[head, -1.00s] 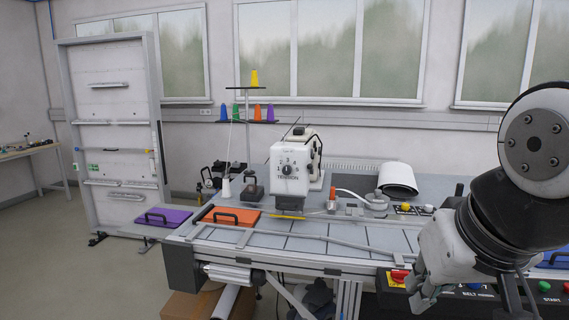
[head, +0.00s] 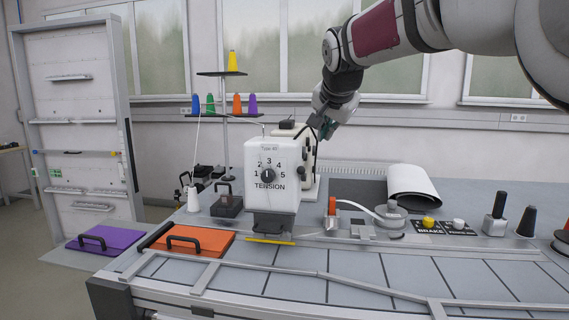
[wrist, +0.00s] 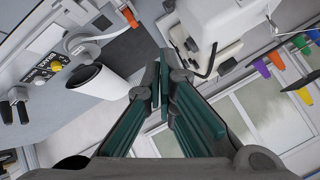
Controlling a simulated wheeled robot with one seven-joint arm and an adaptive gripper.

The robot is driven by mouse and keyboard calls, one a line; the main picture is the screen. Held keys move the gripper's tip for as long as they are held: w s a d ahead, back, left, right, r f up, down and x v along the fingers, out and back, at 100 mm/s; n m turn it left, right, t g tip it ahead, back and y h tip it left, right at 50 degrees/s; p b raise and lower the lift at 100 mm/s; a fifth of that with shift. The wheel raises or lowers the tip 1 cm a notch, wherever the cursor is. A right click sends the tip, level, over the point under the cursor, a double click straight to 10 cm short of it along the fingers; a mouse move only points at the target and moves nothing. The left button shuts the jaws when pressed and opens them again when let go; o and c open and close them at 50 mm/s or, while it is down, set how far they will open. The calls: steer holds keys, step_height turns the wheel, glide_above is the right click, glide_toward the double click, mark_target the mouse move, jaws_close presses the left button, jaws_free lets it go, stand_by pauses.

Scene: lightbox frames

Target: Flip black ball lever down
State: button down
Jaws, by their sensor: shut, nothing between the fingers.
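My gripper (head: 325,126) is shut and empty, raised above the bench by the upper right side of the white sewing machine (head: 270,172). In the wrist view my gripper (wrist: 160,72) has its green fingers together, pointing between the machine (wrist: 215,32) and the bench. A thin black bent rod (head: 314,148) runs along the machine's right side, just below my gripper; a black bent piece also shows by the machine in the wrist view (wrist: 208,62). I cannot make out a ball on it, nor tell whether it is the black ball lever.
A white roll (head: 412,180), brake buttons (head: 428,222) and black-topped knobs (head: 498,205) stand to the right on the bench. A thread stand (head: 224,115) rises behind the machine. An orange tray (head: 205,243) and purple tray (head: 95,240) lie at left. The bench front is mostly clear.

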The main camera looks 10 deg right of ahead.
steer(key=shift+w, duration=0.9)
steer(key=w+a+f, duration=0.1)
steer(key=w+f, duration=0.5)
steer(key=f, duration=0.3)
steer(key=shift+w+a+f, duration=0.2)
steer(key=shift+w+a, duration=0.1)
steer(key=shift+f+b, duration=0.2)
steer(key=shift+b, duration=0.45)
